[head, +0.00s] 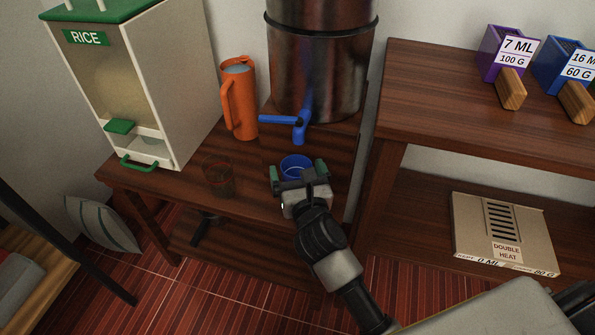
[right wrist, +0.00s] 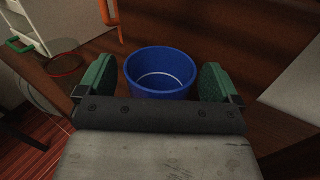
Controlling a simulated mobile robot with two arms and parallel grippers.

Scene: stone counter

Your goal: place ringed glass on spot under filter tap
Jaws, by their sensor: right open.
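A see-through glass (head: 218,178) stands on the wooden side table, left of my right gripper; it also shows at the left of the right wrist view (right wrist: 66,66). A blue cup (head: 295,165) stands just in front of the blue filter tap (head: 299,128). In the right wrist view the blue cup (right wrist: 160,72) shows a pale ring inside. I cannot tell clearly which vessel is the ringed glass. My right gripper (head: 298,174) is open, its green-padded fingers on either side of the blue cup, with gaps visible in the wrist view. My left gripper is not in view.
The metal filter tank (head: 320,65) stands at the back of the side table (head: 262,205). An orange jug (head: 239,100) and a rice dispenser (head: 160,70) stand to the left. A higher wooden shelf (head: 440,85) rises at the right, with a box (head: 520,225) on its lower board.

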